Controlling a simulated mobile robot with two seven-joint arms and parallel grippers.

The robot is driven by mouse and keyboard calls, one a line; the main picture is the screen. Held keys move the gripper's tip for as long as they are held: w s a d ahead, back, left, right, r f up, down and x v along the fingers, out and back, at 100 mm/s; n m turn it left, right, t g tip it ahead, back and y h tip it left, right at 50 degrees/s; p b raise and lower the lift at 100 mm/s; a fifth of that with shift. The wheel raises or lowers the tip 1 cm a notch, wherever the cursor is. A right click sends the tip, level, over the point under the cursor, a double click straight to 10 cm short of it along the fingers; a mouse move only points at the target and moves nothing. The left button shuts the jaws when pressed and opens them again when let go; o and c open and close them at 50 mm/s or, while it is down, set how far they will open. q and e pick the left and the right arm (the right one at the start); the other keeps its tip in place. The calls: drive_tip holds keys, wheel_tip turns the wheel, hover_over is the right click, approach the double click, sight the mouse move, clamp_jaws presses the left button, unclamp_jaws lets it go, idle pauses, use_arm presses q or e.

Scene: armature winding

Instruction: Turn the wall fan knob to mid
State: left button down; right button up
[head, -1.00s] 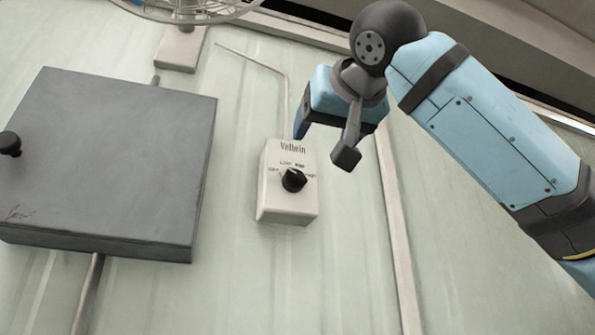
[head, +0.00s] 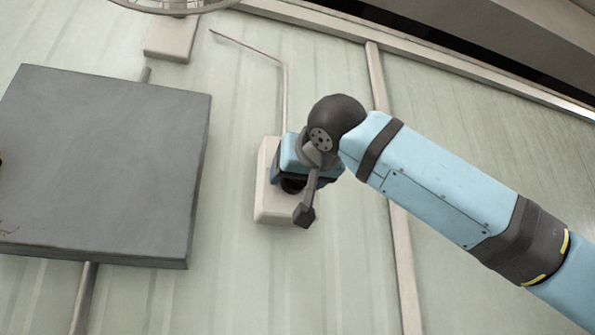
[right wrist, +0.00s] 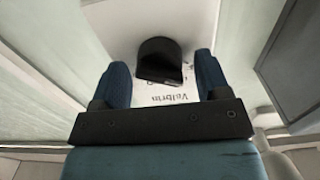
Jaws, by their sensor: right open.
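The fan control box (head: 267,206) is a cream box on the wall, mostly covered by my right gripper in the head view. Its black knob (head: 292,186) shows only in part there. In the right wrist view the knob (right wrist: 159,60) stands between the two blue fingers of my right gripper (right wrist: 161,75), with a gap on each side. The gripper is open. Part of the printed name on the box face (right wrist: 170,99) shows upside down; the knob's pointer and the setting marks cannot be read. My right gripper (head: 290,190) is over the box in the head view. My left gripper is not in view.
A grey cabinet (head: 100,165) with a pipe (head: 84,295) below it is on the wall at left. The fan's cage (head: 175,5) and mount (head: 171,38) are at the top. A thin conduit (head: 285,100) runs down to the box. A vertical wall strip (head: 405,255) stands right of it.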

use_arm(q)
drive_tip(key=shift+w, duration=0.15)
use_arm(e)
drive_tip(key=shift+c, duration=0.9)
drive_tip(key=c, duration=0.7)
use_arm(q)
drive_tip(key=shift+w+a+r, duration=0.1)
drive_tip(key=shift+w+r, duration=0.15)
